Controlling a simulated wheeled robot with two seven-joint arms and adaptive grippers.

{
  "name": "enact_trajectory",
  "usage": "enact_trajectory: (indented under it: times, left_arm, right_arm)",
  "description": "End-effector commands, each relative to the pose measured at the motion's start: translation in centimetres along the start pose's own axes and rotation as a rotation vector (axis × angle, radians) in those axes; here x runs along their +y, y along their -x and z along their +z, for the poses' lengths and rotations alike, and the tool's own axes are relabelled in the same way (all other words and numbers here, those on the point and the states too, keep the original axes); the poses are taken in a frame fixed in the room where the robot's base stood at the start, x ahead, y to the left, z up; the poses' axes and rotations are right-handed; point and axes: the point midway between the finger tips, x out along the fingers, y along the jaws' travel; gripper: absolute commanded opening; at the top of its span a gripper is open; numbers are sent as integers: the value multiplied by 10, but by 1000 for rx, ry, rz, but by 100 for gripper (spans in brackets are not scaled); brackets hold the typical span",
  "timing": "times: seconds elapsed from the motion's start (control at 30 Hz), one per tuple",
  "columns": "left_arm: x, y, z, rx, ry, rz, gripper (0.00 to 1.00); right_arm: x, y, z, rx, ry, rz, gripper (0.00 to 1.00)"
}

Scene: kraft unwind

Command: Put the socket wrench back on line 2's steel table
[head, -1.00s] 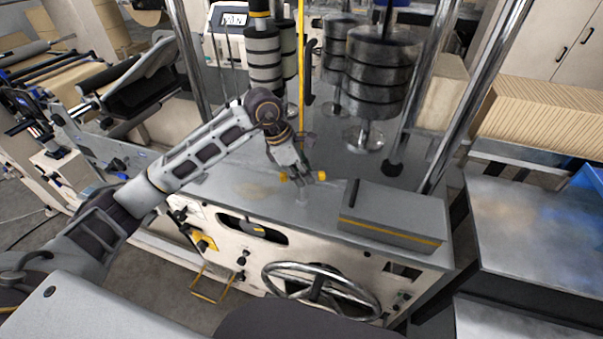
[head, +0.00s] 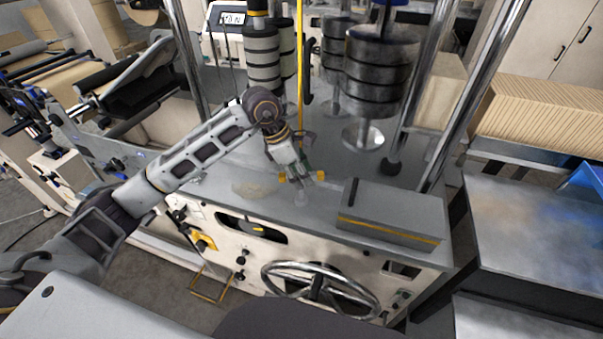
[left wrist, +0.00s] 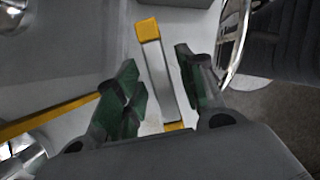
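A tool with a grey crossbar and yellow ends, which looks like the socket wrench (head: 320,176), is at my left gripper (head: 301,177), over the front of the machine's grey top. A pale stem or round piece shows faintly below it; I cannot tell whether it stands on the top or hangs clear. In the left wrist view the crossbar (left wrist: 158,78) runs between the green-padded fingers of the left gripper (left wrist: 161,90). The fingers are spread, with narrow gaps beside the bar. A steel-topped table (head: 550,235) stands at the right; no line number is readable. My right gripper is out of view.
A grey box with a yellow stripe (head: 390,214) sits on the machine top just right of the gripper. A chrome handwheel (head: 320,288) is on the front panel. Upright chrome posts and dark stacked rollers (head: 380,70) stand behind.

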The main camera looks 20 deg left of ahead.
Motion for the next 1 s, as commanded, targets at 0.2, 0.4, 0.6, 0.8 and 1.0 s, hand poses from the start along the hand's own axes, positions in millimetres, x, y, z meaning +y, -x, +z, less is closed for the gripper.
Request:
enact_trajectory:
  times: [0.2, 0.4, 0.6, 0.8, 1.0]
  left_arm:
    - [1, 28, 0, -1, 0, 5, 39]
    - [1, 58, 0, -2, -1, 6, 39]
    - [1, 86, 0, -1, -1, 4, 39]
    - [1, 109, 0, -1, 1, 3, 39]
    - [0, 118, 0, -1, 1, 1, 39]
  right_arm:
    - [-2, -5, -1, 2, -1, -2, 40]
    - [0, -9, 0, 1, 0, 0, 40]
    - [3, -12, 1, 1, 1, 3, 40]
    - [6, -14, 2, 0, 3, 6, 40]
    - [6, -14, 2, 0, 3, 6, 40]
